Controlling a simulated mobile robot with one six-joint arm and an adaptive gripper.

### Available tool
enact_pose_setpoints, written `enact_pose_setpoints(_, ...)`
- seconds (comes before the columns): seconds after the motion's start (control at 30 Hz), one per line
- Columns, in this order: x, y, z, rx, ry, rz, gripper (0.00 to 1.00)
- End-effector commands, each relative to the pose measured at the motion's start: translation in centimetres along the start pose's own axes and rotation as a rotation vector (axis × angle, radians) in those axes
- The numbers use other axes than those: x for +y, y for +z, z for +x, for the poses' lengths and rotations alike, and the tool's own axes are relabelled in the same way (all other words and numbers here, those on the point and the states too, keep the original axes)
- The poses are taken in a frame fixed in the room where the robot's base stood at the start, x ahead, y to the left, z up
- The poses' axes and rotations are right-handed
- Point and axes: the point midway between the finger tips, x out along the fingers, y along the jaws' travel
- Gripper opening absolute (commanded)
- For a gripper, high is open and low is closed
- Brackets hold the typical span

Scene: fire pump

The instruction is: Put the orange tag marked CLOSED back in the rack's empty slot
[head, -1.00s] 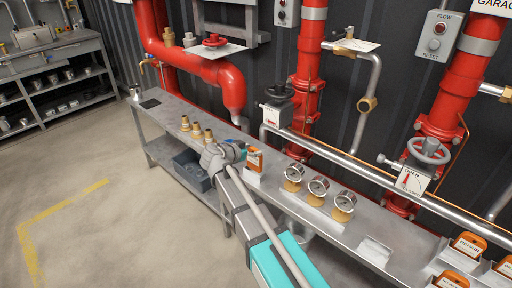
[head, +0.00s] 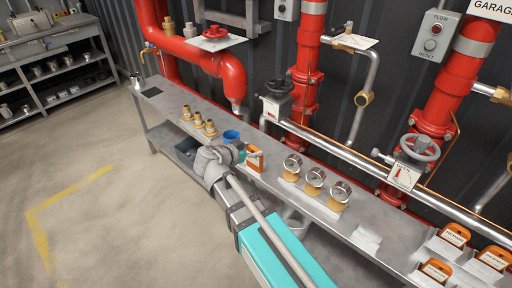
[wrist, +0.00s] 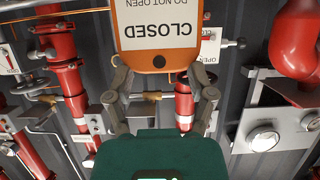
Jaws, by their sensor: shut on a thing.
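The orange tag (head: 255,158) shows in the head view at the end of my arm, upright in front of the bench. In the wrist view the tag (wrist: 158,62) fills the top middle, with CLOSED and DO NOT OPEN upside down on its white label. My gripper (wrist: 160,78) is shut on its orange end, one finger at each side. In the head view my gripper (head: 241,152) is partly hidden by its own links. The rack (head: 412,278) is at the lower right, holding orange tags (head: 455,235). It is cut off by the picture edge, and I cannot make out its empty slot.
The floor (head: 90,215) in front is clear.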

Motion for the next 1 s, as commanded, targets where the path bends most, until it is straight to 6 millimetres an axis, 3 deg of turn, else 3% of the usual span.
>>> enact_pose_setpoints(0.63,0.0,-0.3,-0.1,0.0,0.0,0.0,0.09)
enact_pose_setpoints(1.0,0.0,-3.8,-1.5,0.0,0.0,0.0,0.09)
